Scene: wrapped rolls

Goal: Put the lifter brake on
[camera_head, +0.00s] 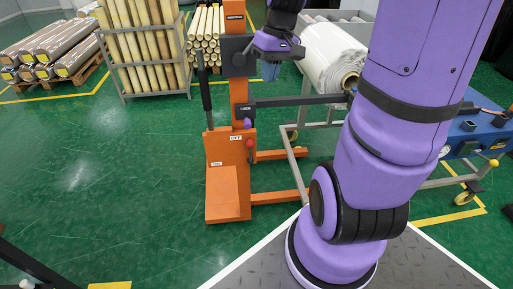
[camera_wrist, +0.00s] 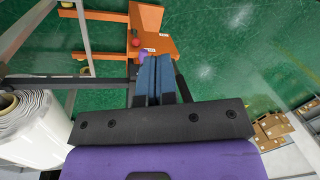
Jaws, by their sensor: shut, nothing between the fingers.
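The orange lifter (camera_head: 239,85) stands upright in the head view, with its base (camera_head: 228,195) and legs on the green floor. A red knob (camera_head: 249,143) and a small purple part (camera_head: 247,123) sit low on its mast, beside small white labels (camera_head: 236,138). In the wrist view the red knob (camera_wrist: 136,42) and purple part (camera_wrist: 143,56) show just beyond my fingertips. I cannot tell which part is the brake or how it is set. My gripper (camera_head: 270,72) is beside the mast, above these parts; its blue fingers (camera_wrist: 153,60) are shut and empty.
A dark boom (camera_head: 300,101) runs from the lifter to a white wrapped roll (camera_head: 328,55) on a grey frame. A rack of tan rolls (camera_head: 145,45) and a pallet of wrapped rolls (camera_head: 50,48) stand at back left. The floor left of the lifter is clear.

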